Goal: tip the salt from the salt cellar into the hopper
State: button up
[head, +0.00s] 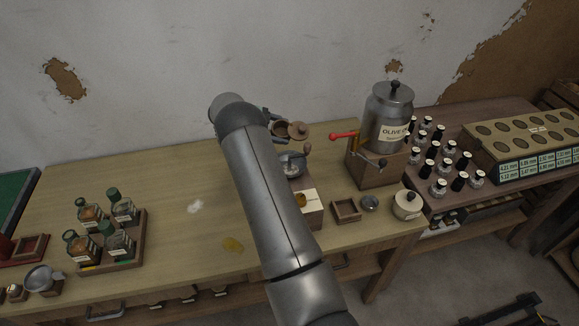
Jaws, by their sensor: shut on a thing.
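A round wooden vessel, which I take for the salt cellar (281,131), shows just right of my arm's elbow, with its knobbed lid to the right side. My gripper (273,114) is mostly hidden behind my arm; a dark part of it shows at the vessel, and it is shut on it. I cannot tell how far the cellar is tipped or whether salt is leaving it. The hopper (293,164) is a metal bowl with a crank on a wooden mill (311,213), just below and partly covered by my arm.
A rack of spice jars (108,265) stands left.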

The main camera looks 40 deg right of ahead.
notch_tip(320, 180, up, 5)
jog(key=n+g, duration=0.2)
jog(key=shift+f+n+y, duration=0.1)
jog(key=shift+n+y, duration=0.2)
dwell(0.4)
